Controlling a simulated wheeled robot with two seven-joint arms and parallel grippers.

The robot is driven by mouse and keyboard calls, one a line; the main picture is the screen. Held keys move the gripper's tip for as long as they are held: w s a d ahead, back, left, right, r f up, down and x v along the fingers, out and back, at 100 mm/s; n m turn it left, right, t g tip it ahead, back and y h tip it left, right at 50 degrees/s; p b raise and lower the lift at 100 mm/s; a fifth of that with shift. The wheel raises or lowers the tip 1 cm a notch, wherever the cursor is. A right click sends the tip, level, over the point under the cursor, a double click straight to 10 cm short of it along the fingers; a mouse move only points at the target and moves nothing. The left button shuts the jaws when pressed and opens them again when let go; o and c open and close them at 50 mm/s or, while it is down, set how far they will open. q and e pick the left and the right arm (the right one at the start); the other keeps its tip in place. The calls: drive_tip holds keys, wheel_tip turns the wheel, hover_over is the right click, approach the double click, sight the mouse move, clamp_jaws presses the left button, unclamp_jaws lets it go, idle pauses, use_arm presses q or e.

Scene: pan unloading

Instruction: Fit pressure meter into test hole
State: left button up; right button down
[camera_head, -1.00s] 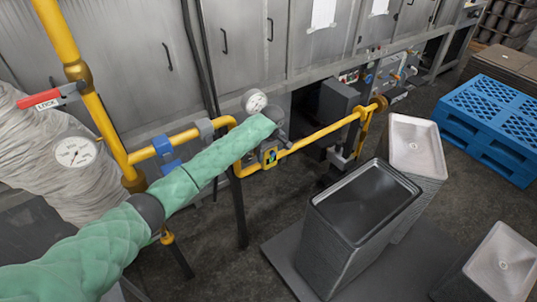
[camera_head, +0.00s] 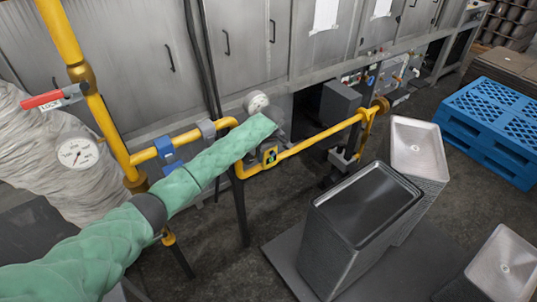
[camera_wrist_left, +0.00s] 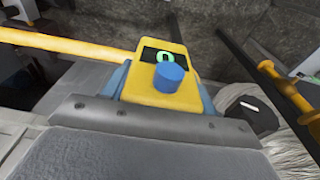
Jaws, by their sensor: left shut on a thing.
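The pressure meter looks to be a small yellow box (camera_head: 269,156) with a lit screen, at the end of my left arm in the head view. In the left wrist view the yellow box (camera_wrist_left: 165,95) shows a green zero on its screen, a blue knob on its face and blue sides. My left gripper (camera_head: 273,143) is shut on it; its fingers are mostly hidden by the sleeve and the meter. The meter overlaps the yellow pipe (camera_head: 318,135) in the head view; I cannot tell whether they touch. I cannot make out the test hole. My right gripper is not in view.
A round dial gauge (camera_head: 257,103) stands just behind my left gripper. Another gauge (camera_head: 78,153) and a red lock lever (camera_head: 42,100) are at the left. Stacked metal pans (camera_head: 365,205) stand on the right floor, with a blue pallet (camera_head: 495,112) beyond.

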use_arm(q)
drive_tip(key=shift+w+a, duration=0.3)
drive_tip(key=shift+w, duration=0.1)
idle(0.4)
drive_tip(key=o, duration=1.1)
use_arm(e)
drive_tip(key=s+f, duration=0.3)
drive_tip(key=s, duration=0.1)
use_arm(q)
drive_tip(key=r+b, duration=0.1)
drive_tip(key=r, duration=0.3)
drive_tip(key=r+b, duration=0.1)
drive_tip(key=r, duration=0.1)
drive_tip(key=shift+s+d+r+b, duration=0.2)
drive_tip(key=shift+s+d+b, duration=0.1)
drive_tip(key=shift+b, duration=0.05)
drive_tip(key=shift+s+r, duration=0.1)
drive_tip(key=shift+r, duration=0.55)
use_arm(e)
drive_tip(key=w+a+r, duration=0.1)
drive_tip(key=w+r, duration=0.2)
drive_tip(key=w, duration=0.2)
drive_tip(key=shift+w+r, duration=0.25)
